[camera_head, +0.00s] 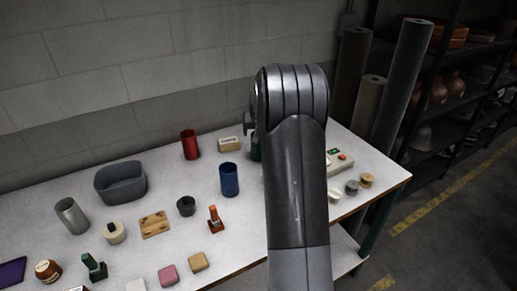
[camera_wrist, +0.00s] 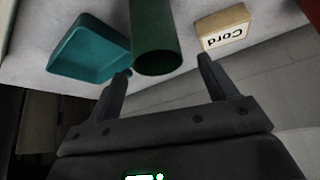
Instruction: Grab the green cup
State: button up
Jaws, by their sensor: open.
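The green cup (camera_wrist: 156,35) shows in the wrist view at the top middle, its dark open mouth facing the bottom of the picture. My gripper (camera_wrist: 164,66) is open, with one finger to the left of the cup and one to the right. The cup's mouth end lies about level with the fingertips in the picture; I cannot tell how deep it sits between them. In the head view only a sliver of the green cup (camera_head: 255,149) shows beside my arm, which hides the rest and the fingers.
A teal tray (camera_wrist: 88,48) lies close left of the cup in the wrist view, near the left fingertip. A cream box marked "Cord" (camera_wrist: 223,27) stands right of it. In the head view, a blue cup (camera_head: 229,180) and a red cup (camera_head: 190,145) stand left of my arm.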

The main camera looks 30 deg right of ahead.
aim_at(258, 146)
jog(key=shift+x, duration=2.95)
jog(key=shift+s+f, duration=0.1)
jog(key=shift+s, duration=0.1)
jog(key=shift+c, duration=0.4)
jog(key=c, duration=1)
